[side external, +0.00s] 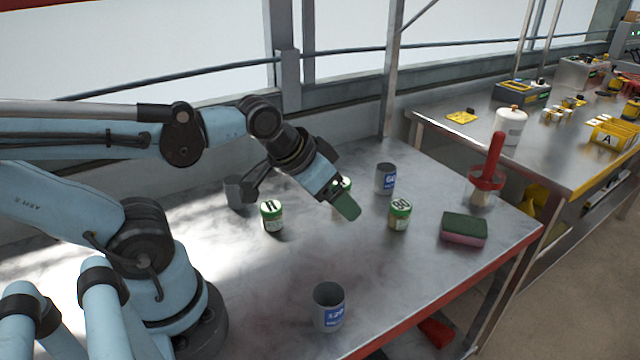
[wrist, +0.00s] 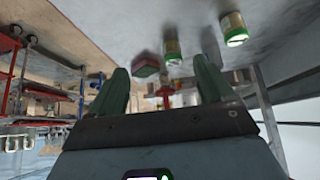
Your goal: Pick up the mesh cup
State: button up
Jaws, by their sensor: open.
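Three grey metal cups stand upright on the table. One with a blue label reading 120 (side external: 328,308) is at the near edge. Another blue-labelled cup (side external: 385,179) is at the back, right of my gripper. The third cup (side external: 235,192) is at the back left, partly hidden by my wrist. I cannot tell from the pictures which one is the mesh cup. My gripper (side external: 346,206) is above the table, tilted down to the right, its green fingers overlapping in this view. In the wrist view my gripper (wrist: 160,72) is open, with nothing between its fingers.
Green-lidded jars (side external: 272,216) (side external: 399,215) stand near my gripper; another is partly hidden behind it. A green-and-pink sponge (side external: 464,230) and a red-handled tool (side external: 487,178) are to the right. The table's front middle is mostly clear.

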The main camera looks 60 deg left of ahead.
jog(key=w+a+r+n+g, duration=0.1)
jog(key=w+a+r+n, duration=0.1)
jog(key=w+r+n, duration=0.4)
jog(key=n+g, duration=0.6)
jog(key=n, duration=1.8)
send_over(385, 179)
jog(key=w+a, duration=0.2)
notch_tip(385, 179, down, 8)
notch_tip(385, 179, down, 12)
jog(key=shift+s+d+r, duration=0.1)
jog(key=shift+s+r, duration=0.05)
jog(key=shift+r, duration=0.05)
jog(key=c, duration=1)
jog(key=shift+r, duration=0.1)
jog(key=shift+c, duration=0.2)
